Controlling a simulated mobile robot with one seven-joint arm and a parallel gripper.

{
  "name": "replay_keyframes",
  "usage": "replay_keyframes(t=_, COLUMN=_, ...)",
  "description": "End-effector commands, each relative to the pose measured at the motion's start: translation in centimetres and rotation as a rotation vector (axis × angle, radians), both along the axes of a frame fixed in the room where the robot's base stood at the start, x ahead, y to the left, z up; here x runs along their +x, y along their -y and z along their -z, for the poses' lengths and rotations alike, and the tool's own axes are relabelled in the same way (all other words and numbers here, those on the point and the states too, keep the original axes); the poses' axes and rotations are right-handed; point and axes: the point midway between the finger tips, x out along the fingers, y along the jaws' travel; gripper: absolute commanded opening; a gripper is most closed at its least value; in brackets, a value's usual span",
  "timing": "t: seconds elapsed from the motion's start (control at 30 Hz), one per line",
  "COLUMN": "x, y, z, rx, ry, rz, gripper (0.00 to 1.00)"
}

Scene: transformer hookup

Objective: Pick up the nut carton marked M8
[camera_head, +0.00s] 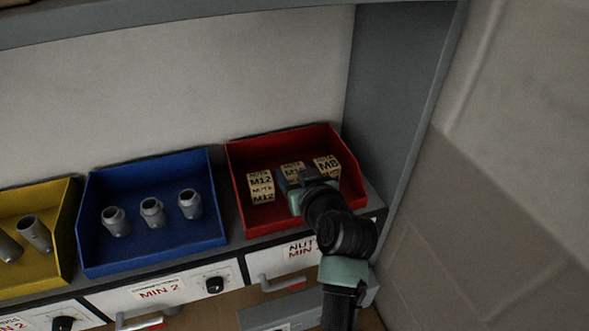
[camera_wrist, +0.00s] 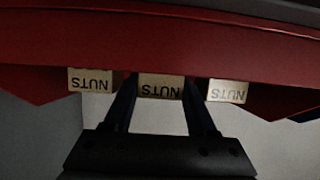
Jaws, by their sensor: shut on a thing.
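Three small tan nut cartons stand in a row in the red bin (camera_head: 236,161). The carton marked M8 (camera_head: 327,165) is the rightmost in the head view. The wrist view is upside down, and there it is the left carton (camera_wrist: 90,80). The middle carton (camera_head: 292,168) has a label starting M1, the rest hidden by my gripper (camera_head: 296,183). In the wrist view my gripper (camera_wrist: 160,103) is shut on this middle carton (camera_wrist: 161,87), a finger on each side. The M8 carton is apart from the fingers. The M12 carton (camera_head: 261,187) is on the left.
A blue bin (camera_head: 155,243) with three grey fittings stands left of the red bin, and a yellow bin (camera_head: 62,235) lies further left. A grey side panel (camera_head: 385,100) is close on the right. Drawer fronts with handles and knobs (camera_head: 215,285) run below.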

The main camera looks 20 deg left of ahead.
Motion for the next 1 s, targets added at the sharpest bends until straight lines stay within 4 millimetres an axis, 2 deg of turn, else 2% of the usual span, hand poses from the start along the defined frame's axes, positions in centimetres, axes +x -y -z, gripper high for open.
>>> replay_keyframes(t=0.27, x=0.0, y=0.0, z=0.2, rx=0.001, ry=0.003, rz=0.001, gripper=0.0)
replay_keyframes(t=0.3, x=0.0, y=0.0, z=0.2, rx=0.0, ry=0.001, rz=0.0, gripper=0.61)
replay_keyframes(t=0.37, x=0.0, y=0.0, z=0.2, rx=0.0, ry=0.001, rz=0.0, gripper=0.7)
replay_keyframes(t=0.73, x=0.0, y=0.0, z=-0.3, rx=0.0, ry=0.001, rz=0.0, gripper=0.7)
replay_keyframes(t=0.87, x=-0.9, y=0.7, z=-0.4, rx=0.001, ry=0.003, rz=0.001, gripper=0.7)
replay_keyframes(t=1.0, x=-2.6, y=1.9, z=-1.2, rx=0.001, ry=0.004, rz=0.004, gripper=0.7)
